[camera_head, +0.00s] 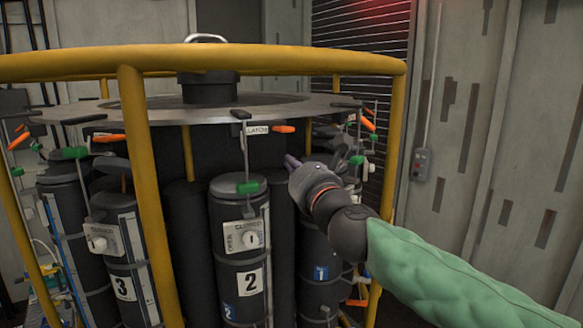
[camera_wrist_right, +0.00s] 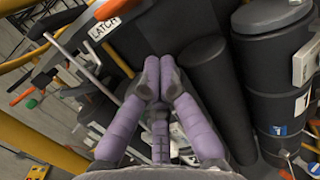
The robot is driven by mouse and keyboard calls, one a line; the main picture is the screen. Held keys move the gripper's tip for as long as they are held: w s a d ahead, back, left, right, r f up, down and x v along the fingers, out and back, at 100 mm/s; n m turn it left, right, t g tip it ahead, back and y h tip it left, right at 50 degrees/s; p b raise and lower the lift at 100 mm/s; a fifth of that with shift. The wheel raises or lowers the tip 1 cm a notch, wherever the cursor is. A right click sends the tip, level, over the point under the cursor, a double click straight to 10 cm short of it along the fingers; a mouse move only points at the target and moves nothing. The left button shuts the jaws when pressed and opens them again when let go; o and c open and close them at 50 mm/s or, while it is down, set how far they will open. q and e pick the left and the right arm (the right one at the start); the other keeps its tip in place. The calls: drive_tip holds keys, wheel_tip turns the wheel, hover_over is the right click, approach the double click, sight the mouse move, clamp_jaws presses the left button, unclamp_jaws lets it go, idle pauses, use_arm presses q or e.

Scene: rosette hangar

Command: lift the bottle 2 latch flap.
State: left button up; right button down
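Bottle 2 (camera_head: 229,212) is a dark upright cylinder with a white "2" label, at the middle of the rack in the head view. Above it, at the grey ring's edge, sit a small dark flap (camera_head: 241,114), a white LATCH label (camera_head: 257,130) and an orange handle (camera_head: 284,129). In the wrist view the LATCH label (camera_wrist_right: 104,28) and the orange handle (camera_wrist_right: 112,9) are at upper left. My right gripper (camera_head: 291,161) is right of and below the handle, apart from it. Its purple fingers (camera_wrist_right: 159,66) are together with nothing seen between them. My left gripper is out of view.
A yellow rail (camera_head: 250,58) and yellow posts (camera_head: 146,180) surround the rack. Bottle 3 (camera_head: 118,258) stands left of bottle 2, and bottle 1 (camera_head: 318,292) stands right, partly behind my arm. A grey wall (camera_head: 490,130) is at right.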

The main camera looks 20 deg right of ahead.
drive_tip(key=s+r+p, duration=0.3)
drive_tip(key=s+r, duration=0.1)
drive_tip(key=s, duration=0.5)
drive_tip(key=shift+d+p, duration=0.3)
drive_tip(key=shift+d, duration=0.15)
drive_tip(key=shift+f, duration=0.15)
